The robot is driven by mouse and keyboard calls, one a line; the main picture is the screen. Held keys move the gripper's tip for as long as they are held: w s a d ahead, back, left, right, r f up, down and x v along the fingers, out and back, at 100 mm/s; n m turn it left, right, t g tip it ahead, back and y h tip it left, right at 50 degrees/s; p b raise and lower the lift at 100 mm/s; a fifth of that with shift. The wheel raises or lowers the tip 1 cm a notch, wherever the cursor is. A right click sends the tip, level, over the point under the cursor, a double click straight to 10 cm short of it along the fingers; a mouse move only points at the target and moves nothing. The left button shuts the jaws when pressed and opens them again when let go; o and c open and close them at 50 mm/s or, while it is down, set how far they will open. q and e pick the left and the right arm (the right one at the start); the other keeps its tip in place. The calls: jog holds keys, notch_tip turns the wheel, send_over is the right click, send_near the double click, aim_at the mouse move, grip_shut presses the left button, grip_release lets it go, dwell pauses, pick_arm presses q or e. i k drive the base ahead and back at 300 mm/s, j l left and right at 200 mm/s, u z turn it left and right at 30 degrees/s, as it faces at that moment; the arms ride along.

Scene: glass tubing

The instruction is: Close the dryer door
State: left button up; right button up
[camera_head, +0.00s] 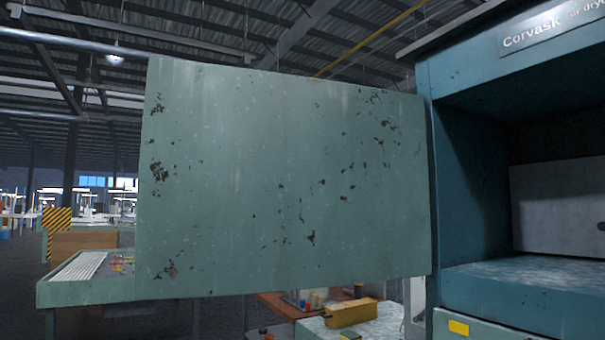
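The dryer door (285,185) is a large flat green-grey panel with chipped, rusty spots. It stands wide open, out to the left of the dryer (437,200), and joins it along the door's right edge. The dryer is a teal cabinet on the right with a "Corvask" sign (560,28) above its opening. Its open chamber (530,272) shows a pale worn floor and a light panel (560,208) at the back. Neither of my grippers is in view.
Below the door stand a work table (90,290) at left and a brown table (285,308) with small items. A yellow box (350,313) sits on a pale surface at bottom centre. A striped yellow-black barrier (57,220) stands at far left.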

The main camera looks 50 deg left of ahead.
aim_at(251, 180)
jog(key=k+j+z, duration=0.1)
jog(key=j, duration=0.35)
jog(key=k+j+z, duration=0.1)
jog(key=j, duration=0.3)
jog(key=k+j, duration=0.15)
jog(key=j, duration=0.25)
jog(key=k+j+z, duration=0.15)
jog(key=j, duration=0.3)
jog(key=k+j+z, duration=0.1)
jog(key=j, duration=0.3)
jog(key=k+j, duration=0.1)
jog(key=j, duration=0.25)
jog(key=k+j+z, duration=0.15)
jog(key=j, duration=0.55)
jog(key=i+j+z, duration=0.1)
jog(key=j, duration=0.65)
jog(key=i+j+z, duration=0.15)
jog(key=j, duration=0.65)
jog(key=k+z, duration=0.1)
jog(key=k, duration=0.25)
